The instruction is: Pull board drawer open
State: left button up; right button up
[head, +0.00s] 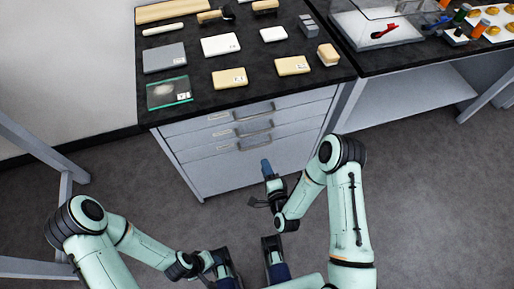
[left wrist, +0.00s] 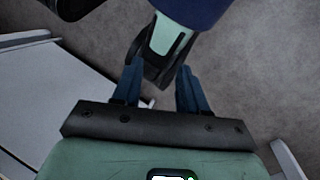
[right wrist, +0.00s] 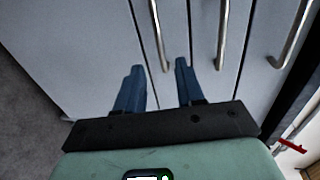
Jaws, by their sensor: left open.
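The grey cabinet has a stack of drawers with bar handles: upper (head: 255,107), middle (head: 256,126) and lower (head: 255,143). All drawer fronts look flush and shut. Small labels sit left of the handles, too small to read, so I cannot tell which is the board drawer. My right gripper (head: 266,168) is just in front of the cabinet, below the lower handle. In the right wrist view its fingers (right wrist: 158,75) are apart, with the lowest handle (right wrist: 157,30) ahead, lined up between them; no contact is visible. My left gripper (left wrist: 158,84) is open and empty, low and away from the cabinet.
The black countertop (head: 205,60) holds several small boxes and slabs, and a glass plate (head: 169,92) near its front left corner. A second bench (head: 410,62) with an open shelf stands at right. Grey floor (head: 140,170) lies clear in front of the cabinet.

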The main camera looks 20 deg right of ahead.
pick_arm(q)
jog(key=shift+w+a+f+t+b, duration=0.2)
jog(key=shift+w+a+f+b, duration=0.1)
jog(key=shift+w+f, duration=0.2)
jog(key=shift+w+a+f+t+b, duration=0.2)
jog(key=shift+w+f+b, duration=0.15)
jog(key=shift+w, duration=0.2)
pick_arm(e)
jog(key=x, duration=1)
grip_shut()
